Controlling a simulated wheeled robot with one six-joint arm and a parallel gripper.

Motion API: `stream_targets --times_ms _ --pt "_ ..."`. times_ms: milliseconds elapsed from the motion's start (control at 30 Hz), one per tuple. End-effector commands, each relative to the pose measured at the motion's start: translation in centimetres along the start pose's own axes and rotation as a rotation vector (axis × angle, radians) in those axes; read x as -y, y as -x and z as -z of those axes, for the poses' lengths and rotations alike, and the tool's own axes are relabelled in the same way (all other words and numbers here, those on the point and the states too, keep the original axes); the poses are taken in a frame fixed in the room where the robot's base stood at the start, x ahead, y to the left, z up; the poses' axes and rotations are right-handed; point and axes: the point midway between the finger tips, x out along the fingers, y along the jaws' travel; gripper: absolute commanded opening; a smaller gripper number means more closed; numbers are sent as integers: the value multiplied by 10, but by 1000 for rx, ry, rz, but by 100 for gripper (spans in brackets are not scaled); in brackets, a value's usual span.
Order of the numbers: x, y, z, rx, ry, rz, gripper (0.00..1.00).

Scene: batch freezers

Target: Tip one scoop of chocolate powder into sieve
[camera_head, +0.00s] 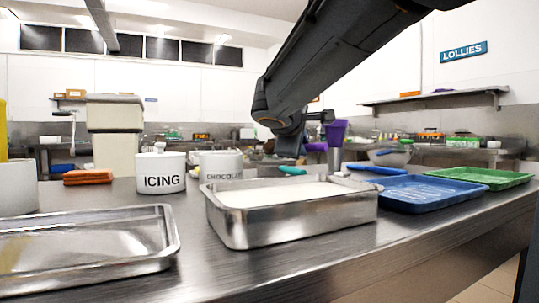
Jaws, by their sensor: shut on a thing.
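My gripper (322,117) is at the end of the dark arm reaching in from the upper right. It is shut on what looks like a purple scoop (337,131), held above the bench behind the steel pan. The scoop's contents cannot be seen. A white tub marked CHOCOLATE (221,164) stands left of the gripper, partly hidden by the pan; its inside is not visible. A steel bowl shape (388,157), possibly the sieve, is right of the scoop, with a blue handle-like piece (374,169) in front.
A deep steel pan (296,222) with white contents stands at centre front. A white ICING tub (161,173) is left of it, and an empty steel tray (85,262) lies front left. Blue (431,195) and green (481,177) trays lie right. A steel cylinder (335,159) stands below the scoop.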

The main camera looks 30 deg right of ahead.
Motion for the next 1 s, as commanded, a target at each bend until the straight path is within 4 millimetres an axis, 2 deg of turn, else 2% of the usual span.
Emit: stream_targets --times_ms 1000 --pt "8 0 0 0 51 -187 0"
